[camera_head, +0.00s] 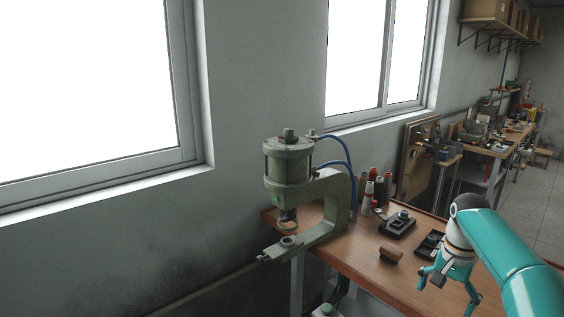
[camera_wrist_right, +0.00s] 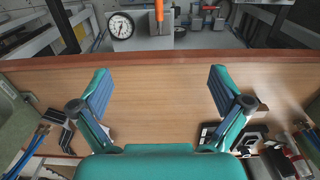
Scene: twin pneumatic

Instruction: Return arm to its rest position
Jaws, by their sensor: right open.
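My right gripper (camera_head: 446,294) hangs over the front right part of the wooden workbench (camera_head: 345,254) at the end of my teal arm. Its two fingers are spread apart with nothing between them. In the right wrist view the open gripper (camera_wrist_right: 160,82) shows both fingers over bare wood of the bench (camera_wrist_right: 160,110), close to the bench edge. My left gripper and arm are not in view.
A green pneumatic press (camera_head: 289,165) stands at the bench's left end. A brown block (camera_head: 391,255), a black device (camera_head: 398,224) and thread spools (camera_head: 368,192) lie left of my gripper. A round gauge (camera_wrist_right: 121,26) shows beyond the bench edge.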

